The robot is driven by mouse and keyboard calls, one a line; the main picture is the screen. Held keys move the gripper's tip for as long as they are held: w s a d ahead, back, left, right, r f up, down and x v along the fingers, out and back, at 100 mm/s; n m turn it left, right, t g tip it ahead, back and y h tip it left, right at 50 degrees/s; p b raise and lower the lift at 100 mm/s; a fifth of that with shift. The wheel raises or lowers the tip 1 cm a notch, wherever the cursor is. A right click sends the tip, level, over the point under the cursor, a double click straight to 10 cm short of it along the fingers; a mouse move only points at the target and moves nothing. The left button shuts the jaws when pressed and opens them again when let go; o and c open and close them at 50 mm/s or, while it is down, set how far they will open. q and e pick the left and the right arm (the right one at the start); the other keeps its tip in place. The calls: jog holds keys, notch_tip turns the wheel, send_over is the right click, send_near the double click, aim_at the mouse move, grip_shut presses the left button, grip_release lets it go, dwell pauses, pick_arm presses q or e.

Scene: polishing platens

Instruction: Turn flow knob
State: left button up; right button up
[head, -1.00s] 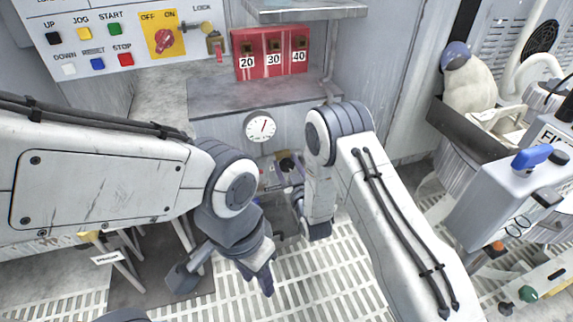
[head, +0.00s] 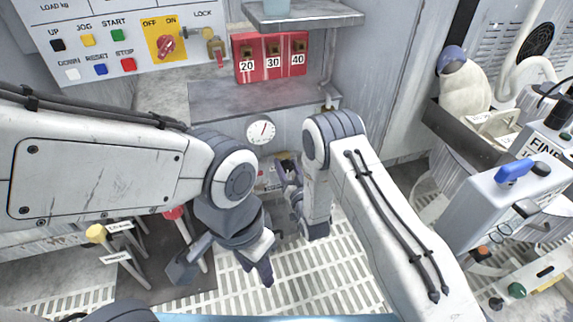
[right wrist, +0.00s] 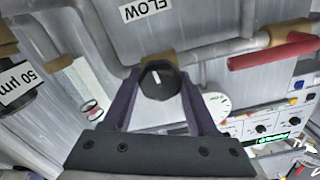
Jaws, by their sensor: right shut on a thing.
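The flow knob (right wrist: 158,80) is a round black knob with a white pointer mark, mounted on a pipe near a "FLOW" label (right wrist: 147,9) in the right wrist view. My right gripper (right wrist: 161,90) has its two purple fingers on either side of the knob and is shut on it. In the head view my right gripper (head: 287,170) is partly hidden by its own arm, below the dial gauge, and the knob cannot be made out. My left gripper (head: 222,273) hangs above the floor grating, empty, with its fingers wide apart.
A dial gauge (head: 261,129) sits on the front wall, above my right gripper. A red pipe handle (right wrist: 274,54) and a "50 µm" label (right wrist: 14,84) flank the knob. Rods with yellow (head: 96,233) and red tops stand beside my left gripper. A red numbered block (head: 271,60) is above.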

jog(key=shift+s+f, duration=0.1)
dwell(0.3)
jog(key=o, duration=1.4)
jog(key=shift+s+d, duration=0.1)
jog(key=shift+s, duration=0.1)
jog(key=p+v, duration=0.4)
jog(key=v, duration=0.6)
